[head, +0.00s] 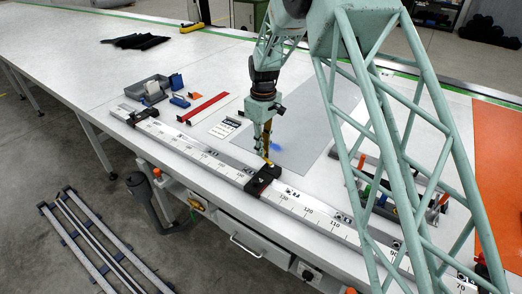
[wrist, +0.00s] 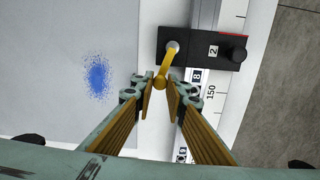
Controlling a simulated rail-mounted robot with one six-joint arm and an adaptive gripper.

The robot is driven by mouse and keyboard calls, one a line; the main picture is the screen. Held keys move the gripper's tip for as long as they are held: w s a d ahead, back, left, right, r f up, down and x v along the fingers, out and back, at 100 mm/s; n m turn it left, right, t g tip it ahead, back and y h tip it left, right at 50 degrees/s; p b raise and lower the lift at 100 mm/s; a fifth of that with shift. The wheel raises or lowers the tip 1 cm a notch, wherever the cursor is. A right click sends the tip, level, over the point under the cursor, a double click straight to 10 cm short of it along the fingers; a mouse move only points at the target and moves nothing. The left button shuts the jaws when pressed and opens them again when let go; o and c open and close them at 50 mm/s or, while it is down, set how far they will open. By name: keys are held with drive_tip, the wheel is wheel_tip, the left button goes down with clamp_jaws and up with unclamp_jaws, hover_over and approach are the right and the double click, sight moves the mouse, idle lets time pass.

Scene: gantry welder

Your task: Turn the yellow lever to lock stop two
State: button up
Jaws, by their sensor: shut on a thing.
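Stop two is a black block (head: 263,181) on the measuring rail (head: 215,164), and its "2" label shows on the block in the wrist view (wrist: 213,51). The yellow lever (wrist: 168,64) rises from a round pivot at the block's left end and points down toward my gripper in the wrist view. My gripper (wrist: 160,86) has its ribbed fingers on either side of the lever's rounded tip, shut on it. In the head view my gripper (head: 266,151) hangs just above the stop and hides much of the lever.
Another black stop (head: 143,113) sits farther left on the rail. A grey mat with a blue powdery patch (wrist: 97,76) lies beside the gripper. A grey bin (head: 149,90), a red strip (head: 204,107) and a tool rack (head: 410,190) stand on the bench.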

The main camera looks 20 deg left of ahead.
drive_tip(key=shift+w+d+m+b, duration=0.2)
drive_tip(key=shift+w+d+m, duration=0.45)
drive_tip(key=shift+m, duration=1.3)
drive_tip(key=shift+w+d+m+b, duration=0.2)
drive_tip(key=shift+d+m, duration=0.8)
drive_tip(key=shift+m, duration=1)
drive_tip(key=shift+w+d+m+b, duration=0.2)
drive_tip(key=shift+w+d+m, duration=0.45)
drive_tip(key=shift+m, duration=1.3)
drive_tip(key=shift+s+d, duration=0.2)
drive_tip(key=o, duration=0.9)
drive_tip(key=shift+r, duration=0.15)
drive_tip(key=shift+r, duration=5.85)
